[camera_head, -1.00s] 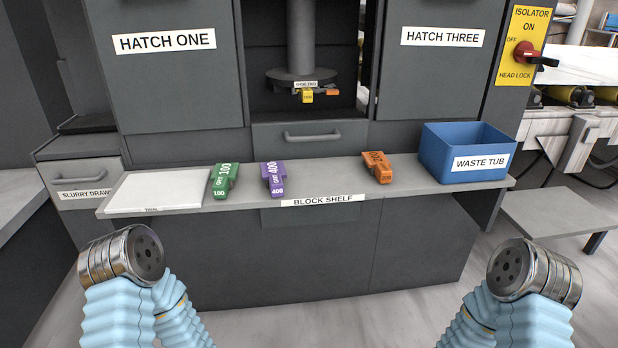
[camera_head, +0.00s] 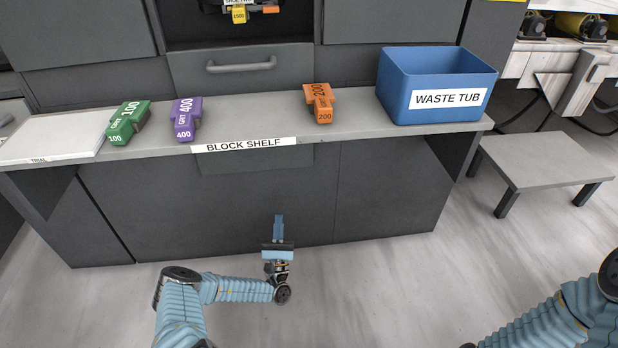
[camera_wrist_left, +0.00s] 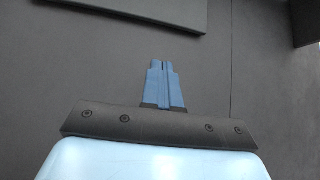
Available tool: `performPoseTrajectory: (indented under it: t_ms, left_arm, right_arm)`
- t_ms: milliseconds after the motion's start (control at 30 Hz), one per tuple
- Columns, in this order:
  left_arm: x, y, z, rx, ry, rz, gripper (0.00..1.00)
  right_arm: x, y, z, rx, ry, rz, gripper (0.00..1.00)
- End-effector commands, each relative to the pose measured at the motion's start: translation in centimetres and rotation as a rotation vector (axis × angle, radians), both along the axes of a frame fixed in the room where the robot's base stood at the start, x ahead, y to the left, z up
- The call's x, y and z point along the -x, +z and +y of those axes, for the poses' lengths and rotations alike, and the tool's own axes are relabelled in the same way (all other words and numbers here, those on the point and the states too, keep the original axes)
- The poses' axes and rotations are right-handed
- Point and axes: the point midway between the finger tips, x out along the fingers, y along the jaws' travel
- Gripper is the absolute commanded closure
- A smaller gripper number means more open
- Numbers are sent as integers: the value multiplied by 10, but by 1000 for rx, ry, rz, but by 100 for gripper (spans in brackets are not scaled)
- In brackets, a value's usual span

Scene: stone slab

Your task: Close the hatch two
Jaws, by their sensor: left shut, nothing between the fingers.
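The open bay (camera_head: 195,28) between the two flanking hatch panels is dark inside and cut off by the top edge. A grey panel with a bar handle (camera_head: 241,66) sits just below this opening. No hatch two label is readable, so I cannot tell whether this panel is hatch two. My left gripper (camera_head: 279,220) is shut and empty, low in front of the cabinet below the block shelf, apart from the handle. In the left wrist view its blue fingers (camera_wrist_left: 160,70) are together before a plain dark surface. My right gripper is out of view.
The block shelf (camera_head: 350,127) juts out below the panel. It bears a green block (camera_head: 127,122), a purple block (camera_head: 186,118), an orange block (camera_head: 319,103), a white board (camera_head: 55,135) and a blue waste tub (camera_head: 435,85). A low table (camera_head: 540,160) stands right.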

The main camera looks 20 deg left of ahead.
Motion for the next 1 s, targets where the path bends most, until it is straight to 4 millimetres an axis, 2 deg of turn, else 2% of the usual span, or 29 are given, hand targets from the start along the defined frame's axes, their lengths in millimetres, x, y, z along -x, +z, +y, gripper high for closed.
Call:
performPoseTrajectory:
  t_ms: [33,133,267,667,800,1000]
  left_arm:
    - [7,-7,19,19,82,-6,100]
    - [13,-8,36,36,158,-16,100]
    - [4,3,42,36,160,-18,100]
    - [-46,62,71,33,153,-18,100]
    - [-46,85,71,35,151,-17,100]
    - [-46,99,71,37,151,-16,100]
  right_arm:
    - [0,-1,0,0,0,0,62]
    - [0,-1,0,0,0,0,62]
    - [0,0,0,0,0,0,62]
    - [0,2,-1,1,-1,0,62]
    - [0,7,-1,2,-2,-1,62]
    - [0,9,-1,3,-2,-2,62]
